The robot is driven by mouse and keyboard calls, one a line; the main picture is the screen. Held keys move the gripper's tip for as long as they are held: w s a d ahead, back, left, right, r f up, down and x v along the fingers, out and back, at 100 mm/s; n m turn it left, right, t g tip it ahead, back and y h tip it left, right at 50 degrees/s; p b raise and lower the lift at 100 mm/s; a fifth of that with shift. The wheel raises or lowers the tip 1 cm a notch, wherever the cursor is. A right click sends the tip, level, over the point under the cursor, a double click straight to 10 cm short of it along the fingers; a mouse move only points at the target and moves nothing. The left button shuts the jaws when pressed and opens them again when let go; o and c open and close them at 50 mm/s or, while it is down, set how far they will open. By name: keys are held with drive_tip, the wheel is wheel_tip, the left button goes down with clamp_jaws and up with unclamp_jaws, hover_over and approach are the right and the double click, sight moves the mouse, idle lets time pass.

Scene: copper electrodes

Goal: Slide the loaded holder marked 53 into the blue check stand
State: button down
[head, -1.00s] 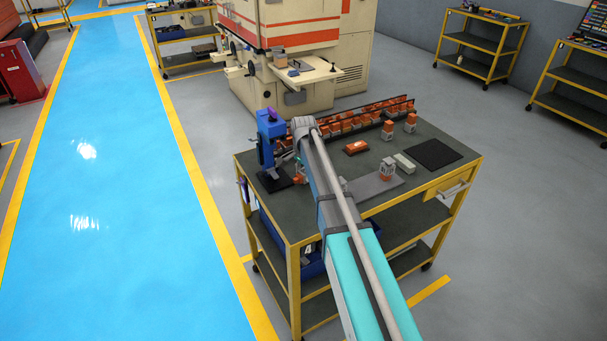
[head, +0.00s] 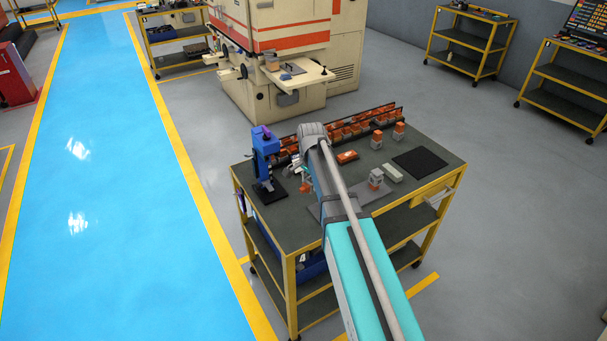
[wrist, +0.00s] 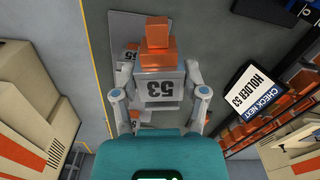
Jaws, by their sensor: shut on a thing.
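The holder marked 53 (wrist: 160,88) is a pale grey block with an orange stepped electrode (wrist: 155,48) on it. It sits between the two fingers of my gripper (wrist: 159,95) in the wrist view, and the gripper is shut on it. In the head view my gripper (head: 304,172) is mostly hidden by my arm, with a bit of orange showing below it. The blue check stand (head: 265,150) stands upright on a black base at the cart's left end. My gripper is just right of it, apart as far as I can tell. The stand is not recognisable in the wrist view.
The cart top (head: 300,232) carries a grey plate (head: 355,205), another holder (head: 376,179), an orange piece (head: 347,157) and a black mat (head: 420,161). A rack of orange electrodes (head: 360,125) lines the back edge. A sign (wrist: 259,92) reads HOLDER 53.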

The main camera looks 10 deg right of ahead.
drive_tip(key=shift+s+d+r+p, duration=0.15)
drive_tip(key=shift+s+r+p, duration=0.15)
drive_tip(key=shift+s, duration=0.4)
drive_tip(key=shift+s+d+r+p, duration=0.2)
drive_tip(key=shift+s+r, duration=0.15)
drive_tip(key=shift+s, duration=0.3)
drive_tip(key=shift+s+d+r+p, duration=0.2)
drive_tip(key=shift+s+r, duration=0.1)
drive_tip(key=shift+s, duration=0.4)
drive_tip(key=c, duration=0.7)
unclamp_jaws()
clamp_jaws()
drive_tip(key=shift+s, duration=0.15)
